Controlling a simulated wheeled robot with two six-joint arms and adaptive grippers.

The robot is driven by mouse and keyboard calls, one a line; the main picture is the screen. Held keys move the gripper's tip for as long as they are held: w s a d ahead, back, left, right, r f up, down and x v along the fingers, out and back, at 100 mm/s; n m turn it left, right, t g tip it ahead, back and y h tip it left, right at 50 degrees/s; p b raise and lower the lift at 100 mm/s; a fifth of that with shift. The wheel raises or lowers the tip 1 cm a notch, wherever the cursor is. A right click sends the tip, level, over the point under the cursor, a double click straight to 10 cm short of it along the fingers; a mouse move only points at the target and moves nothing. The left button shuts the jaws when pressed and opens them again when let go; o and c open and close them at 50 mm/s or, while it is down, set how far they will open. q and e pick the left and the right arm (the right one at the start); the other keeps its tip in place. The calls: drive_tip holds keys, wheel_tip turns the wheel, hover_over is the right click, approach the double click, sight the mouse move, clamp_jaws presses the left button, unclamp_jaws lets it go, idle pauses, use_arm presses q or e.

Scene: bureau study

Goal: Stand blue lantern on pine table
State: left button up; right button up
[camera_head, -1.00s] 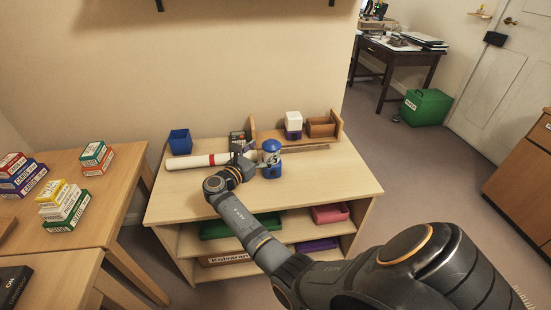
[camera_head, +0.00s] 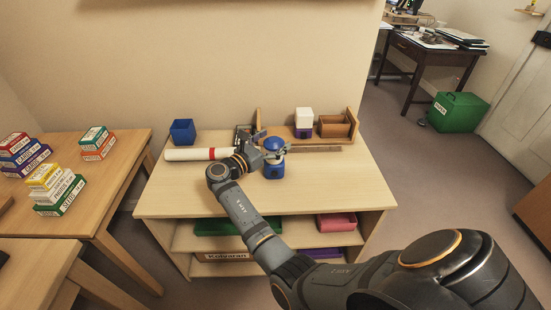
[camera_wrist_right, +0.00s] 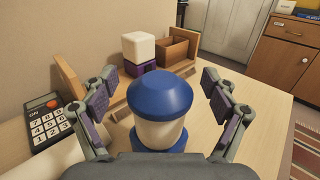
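The blue lantern (camera_head: 274,170), with a blue cap and base and a pale middle, stands upright on a light wood shelf unit (camera_head: 330,185). My right gripper (camera_head: 266,143) is at the lantern's upper part. In the right wrist view, the lantern (camera_wrist_right: 160,95) stands between the two spread fingers of the gripper (camera_wrist_right: 162,105), with gaps on both sides; its lower part is partly hidden. Light wooden tables (camera_head: 118,165) stand at the left; I cannot tell which is the pine table. My left gripper is out of view.
A white roll with a red band (camera_head: 190,154), a blue cup (camera_head: 182,131), a calculator (camera_wrist_right: 48,122), a white-and-purple container (camera_head: 304,118) and a wooden organiser (camera_head: 335,127) are near the lantern. Several small labelled boxes (camera_head: 55,188) occupy the left table. The shelf unit's front right is clear.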

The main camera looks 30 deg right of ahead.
clamp_jaws()
idle(0.3)
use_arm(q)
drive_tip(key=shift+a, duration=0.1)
use_arm(e)
drive_tip(key=shift+d+r, duration=0.1)
